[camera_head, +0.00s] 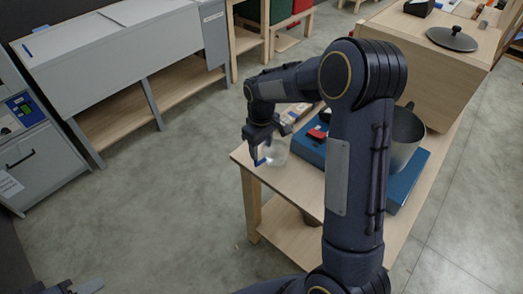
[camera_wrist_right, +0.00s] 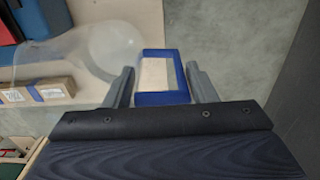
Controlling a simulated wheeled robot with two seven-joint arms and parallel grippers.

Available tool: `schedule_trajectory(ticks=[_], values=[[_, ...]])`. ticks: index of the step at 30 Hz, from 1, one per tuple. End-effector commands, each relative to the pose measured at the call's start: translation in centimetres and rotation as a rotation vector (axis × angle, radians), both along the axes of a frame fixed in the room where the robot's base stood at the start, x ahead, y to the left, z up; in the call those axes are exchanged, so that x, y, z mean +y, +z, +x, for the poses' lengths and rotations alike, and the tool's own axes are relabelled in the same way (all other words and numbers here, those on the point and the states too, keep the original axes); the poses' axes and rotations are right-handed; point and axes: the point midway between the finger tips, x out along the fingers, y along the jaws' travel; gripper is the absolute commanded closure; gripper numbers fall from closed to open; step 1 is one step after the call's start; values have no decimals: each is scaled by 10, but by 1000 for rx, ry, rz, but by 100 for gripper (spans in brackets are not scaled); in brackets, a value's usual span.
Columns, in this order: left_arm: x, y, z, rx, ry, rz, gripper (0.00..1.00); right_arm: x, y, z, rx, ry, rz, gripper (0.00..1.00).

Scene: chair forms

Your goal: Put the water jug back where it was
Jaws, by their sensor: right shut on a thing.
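The water jug (camera_head: 275,152) is clear with a blue handle and appears upright at the near left corner of the wooden table (camera_head: 243,157). My right gripper (camera_head: 262,150) is shut on its handle. In the right wrist view the blue handle frame (camera_wrist_right: 162,78) is between the two fingers, and the clear jug body (camera_wrist_right: 95,45) spreads to the left. I cannot tell if the jug's base touches the tabletop. Part of my left gripper (camera_head: 75,287) shows at the bottom left edge, and its jaws are unclear.
A blue case (camera_head: 311,150) lies beside the jug on the table, with a grey pot (camera_head: 406,135) further right behind my right arm. A cardboard box (camera_wrist_right: 38,92) shows beside the jug in the wrist view. Floor (camera_head: 170,200) left of the table is clear.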

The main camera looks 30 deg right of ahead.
Motion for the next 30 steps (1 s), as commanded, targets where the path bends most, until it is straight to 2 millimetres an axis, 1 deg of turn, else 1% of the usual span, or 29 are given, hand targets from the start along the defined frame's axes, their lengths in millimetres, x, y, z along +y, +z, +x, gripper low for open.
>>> schedule_trajectory(ticks=[3, 6, 17, 18, 23, 30], values=[[0, 2, 0, 0, 0, 0, 64, 0, -18, -1, 3, 0, 0, 95], [0, 3, 0, 0, 0, 0, 64, -1, -26, -1, 1, 0, 0, 95], [0, 0, 0, 0, 0, 0, 64, 0, -31, -1, -1, 0, 0, 95], [0, 0, 0, 0, 0, 0, 64, 0, -32, -1, 1, 0, 0, 47], [0, 1, 0, 0, 0, 0, 64, 0, -31, -1, 1, 0, 0, 27], [0, 1, 0, 0, 0, 0, 64, 0, -30, -1, 1, 0, 0, 27]])
